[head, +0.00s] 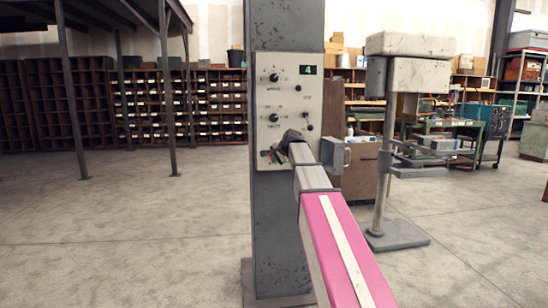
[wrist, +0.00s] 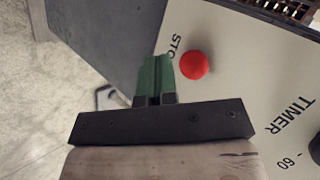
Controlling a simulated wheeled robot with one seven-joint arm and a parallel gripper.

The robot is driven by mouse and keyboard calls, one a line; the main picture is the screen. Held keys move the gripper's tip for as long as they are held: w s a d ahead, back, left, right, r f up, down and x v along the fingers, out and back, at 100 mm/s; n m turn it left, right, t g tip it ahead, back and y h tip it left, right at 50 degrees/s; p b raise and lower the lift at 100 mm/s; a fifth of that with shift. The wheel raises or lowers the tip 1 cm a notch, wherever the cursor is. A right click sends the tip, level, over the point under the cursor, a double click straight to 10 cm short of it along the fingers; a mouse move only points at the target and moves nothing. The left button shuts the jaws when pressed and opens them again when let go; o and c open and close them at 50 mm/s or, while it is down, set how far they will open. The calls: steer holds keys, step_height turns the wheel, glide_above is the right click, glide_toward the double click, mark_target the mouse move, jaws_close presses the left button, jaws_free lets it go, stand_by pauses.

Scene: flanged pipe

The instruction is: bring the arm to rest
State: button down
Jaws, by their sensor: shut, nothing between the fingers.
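My gripper (wrist: 155,62) shows in the wrist view with its green fingers together and nothing between them. Its tips are beside a round red button (wrist: 194,65), to the button's left in the picture and apart from it in the image; I cannot tell the depth gap. In the head view my arm reaches forward to the lower left of a pale control panel (head: 290,90), with its end in front of the panel. The fingers are too small there to make out clearly. The panel also shows in the wrist view (wrist: 240,90), with partly hidden "STO" lettering and "TIMER".
The panel is on a thick grey column (head: 285,230). A grey box juts from the panel's right side. A pale machine on a stand (head: 385,190) is to the right. Shelving (head: 205,105) lines the back wall. The concrete floor (head: 130,235) at left is clear.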

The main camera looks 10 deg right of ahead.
steer(key=shift+s, duration=0.7)
steer(key=s+f+n+g, duration=0.1)
steer(key=s+f, duration=0.3)
steer(key=f, duration=0.4)
steer(key=s+f+n+g, duration=0.1)
steer(key=s+f+n, duration=0.1)
steer(key=s+f, duration=0.35)
steer(key=s+f+n+g+h, duration=0.3)
steer(key=s+f+n+g, duration=0.4)
steer(key=s+f, duration=1.8)
step_height(320, 180, down, 4)
steer(key=shift+s+d+r+n+h, duration=0.2)
steer(key=shift+s+n+h, duration=0.1)
steer(key=shift+n+h, duration=0.15)
